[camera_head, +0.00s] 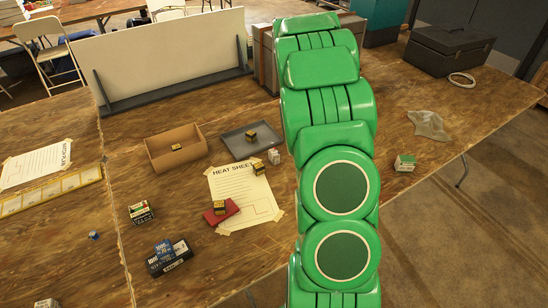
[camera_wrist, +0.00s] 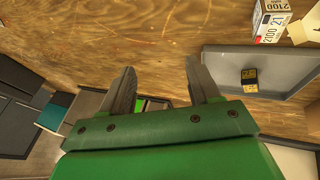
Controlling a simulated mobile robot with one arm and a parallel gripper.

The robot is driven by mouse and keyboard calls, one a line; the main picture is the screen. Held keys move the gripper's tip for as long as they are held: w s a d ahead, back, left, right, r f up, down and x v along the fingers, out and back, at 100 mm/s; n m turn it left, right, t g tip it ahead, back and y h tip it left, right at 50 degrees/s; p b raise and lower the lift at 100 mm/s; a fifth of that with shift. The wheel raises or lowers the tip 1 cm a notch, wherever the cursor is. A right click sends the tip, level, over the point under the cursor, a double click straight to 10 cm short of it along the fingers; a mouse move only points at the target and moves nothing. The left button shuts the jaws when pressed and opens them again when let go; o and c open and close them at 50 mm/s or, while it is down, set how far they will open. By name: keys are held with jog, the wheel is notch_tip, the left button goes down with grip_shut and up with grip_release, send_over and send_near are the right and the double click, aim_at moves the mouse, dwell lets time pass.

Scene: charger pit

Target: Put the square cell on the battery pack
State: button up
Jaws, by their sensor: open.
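Several small black-and-yellow blocks look alike; I cannot tell which one is the square cell. One stands in the grey tray (camera_head: 234,146), a block (camera_head: 251,135) that also shows in the wrist view (camera_wrist: 249,78). Another block (camera_head: 259,169) is on the heat sheet, another (camera_head: 219,207) on a flat red piece (camera_head: 232,213), and one (camera_head: 176,147) in the cardboard box. I cannot tell for sure which thing is the battery pack. My gripper (camera_wrist: 160,66) is open and empty above the wooden table, beside the grey tray; my arm hides it in the head view.
A white labelled box (camera_wrist: 270,20) stands near the tray. The cardboard box (camera_head: 160,158), a dark blue box (camera_head: 170,260) and a small green-and-white box (camera_head: 141,212) are to the left. A white panel (camera_head: 170,55) stands behind. A crumpled clear bag (camera_head: 429,124) lies right.

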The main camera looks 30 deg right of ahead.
aim_at(274, 152)
jog(key=w+a+r+g+y, duration=0.2)
jog(key=a+g+y, duration=0.2)
jog(key=a, duration=0.8)
jog(key=shift+s+d+f, duration=0.1)
jog(key=shift+f, duration=1.75)
jog(key=shift+s+d+f, duration=0.1)
jog(key=shift+f, duration=1.75)
jog(key=shift+w+d+f, duration=0.1)
jog(key=shift+d+f, duration=0.05)
jog(key=shift+f, duration=1.15)
jog(key=shift+w+d+f, duration=0.1)
jog(key=shift+f, duration=1.15)
grip_shut()
